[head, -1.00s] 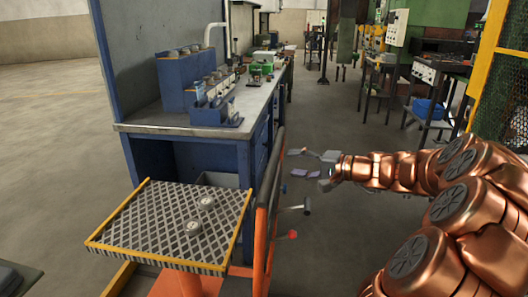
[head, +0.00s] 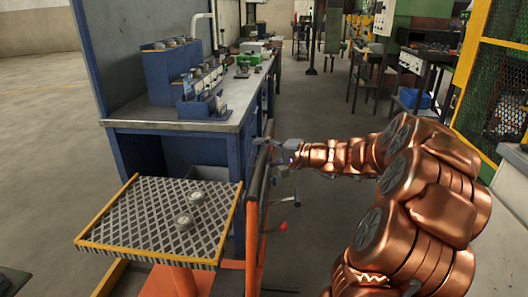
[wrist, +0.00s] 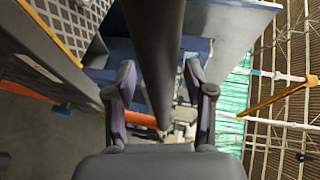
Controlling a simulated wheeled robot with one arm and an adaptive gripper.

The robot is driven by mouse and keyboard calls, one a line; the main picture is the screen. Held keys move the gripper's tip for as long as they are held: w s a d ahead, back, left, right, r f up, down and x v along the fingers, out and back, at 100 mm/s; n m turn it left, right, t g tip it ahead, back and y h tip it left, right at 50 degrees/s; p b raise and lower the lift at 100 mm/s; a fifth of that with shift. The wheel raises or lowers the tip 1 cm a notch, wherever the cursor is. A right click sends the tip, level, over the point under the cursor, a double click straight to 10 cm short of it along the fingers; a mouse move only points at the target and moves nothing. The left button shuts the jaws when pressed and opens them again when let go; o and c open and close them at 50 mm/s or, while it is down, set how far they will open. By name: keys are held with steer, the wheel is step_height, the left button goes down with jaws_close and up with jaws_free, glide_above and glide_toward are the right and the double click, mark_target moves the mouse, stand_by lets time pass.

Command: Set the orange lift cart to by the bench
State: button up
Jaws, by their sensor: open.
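The orange lift cart (head: 180,280) stands in the foreground of the head view, its diamond-plate platform (head: 145,225) edged in yellow with two round gauges on top. Its upright orange handle frame with a dark bar (head: 256,178) rises on the right side. My gripper (head: 282,152) is at the top of that handle. In the wrist view my gripper (wrist: 160,78) is open, with a finger on each side of the dark handle bar (wrist: 155,35); I cannot tell whether either touches it. The bench (head: 185,122), blue with a grey top, stands just behind the cart.
Blue fixtures (head: 172,75) and small parts stand on the bench. Small levers, one with a red knob (head: 283,227), stick out right of the cart handle. A yellow-framed mesh guard (head: 500,95) stands at the right. Open floor lies at the left.

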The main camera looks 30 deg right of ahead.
steer(key=shift+c, duration=0.5)
jaws_close()
